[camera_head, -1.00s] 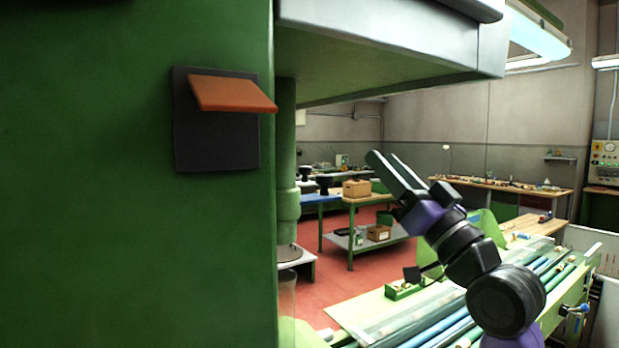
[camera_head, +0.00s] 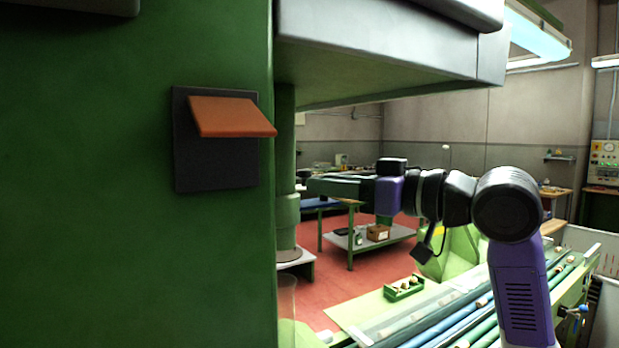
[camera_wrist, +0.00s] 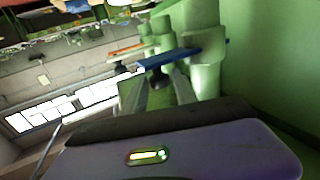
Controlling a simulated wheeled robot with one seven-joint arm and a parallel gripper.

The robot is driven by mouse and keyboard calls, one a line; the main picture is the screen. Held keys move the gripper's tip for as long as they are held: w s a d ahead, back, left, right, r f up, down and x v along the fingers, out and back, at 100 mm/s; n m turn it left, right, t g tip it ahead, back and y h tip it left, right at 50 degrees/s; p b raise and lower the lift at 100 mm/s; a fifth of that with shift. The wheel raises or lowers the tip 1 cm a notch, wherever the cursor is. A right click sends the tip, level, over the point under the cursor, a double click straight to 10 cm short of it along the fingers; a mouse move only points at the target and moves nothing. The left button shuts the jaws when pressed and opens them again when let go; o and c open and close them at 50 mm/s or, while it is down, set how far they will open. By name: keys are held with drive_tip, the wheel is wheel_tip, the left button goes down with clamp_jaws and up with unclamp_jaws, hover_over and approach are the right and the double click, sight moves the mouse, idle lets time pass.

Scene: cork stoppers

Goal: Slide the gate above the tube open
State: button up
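A green vertical pipe (camera_head: 286,205) comes down beside the green machine body, partly hidden by it. Below it a clear tube (camera_head: 288,300) shows faintly at the body's edge.
An orange flap (camera_head: 232,117) sticks out from a dark plate (camera_head: 216,165) on the green machine body (camera_head: 120,240). A grey overhang (camera_head: 390,50) is above my arm. Rails with rods and corks (camera_head: 440,318) lie below, beside a small green box (camera_head: 404,288).

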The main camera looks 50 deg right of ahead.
drive_tip(key=w, duration=0.3)
drive_tip(key=w+p, duration=0.1)
drive_tip(key=shift+w+a, duration=0.2)
drive_tip(key=shift+a, duration=0.05)
drive_tip(key=shift+c, duration=0.2)
clamp_jaws()
idle(1.0)
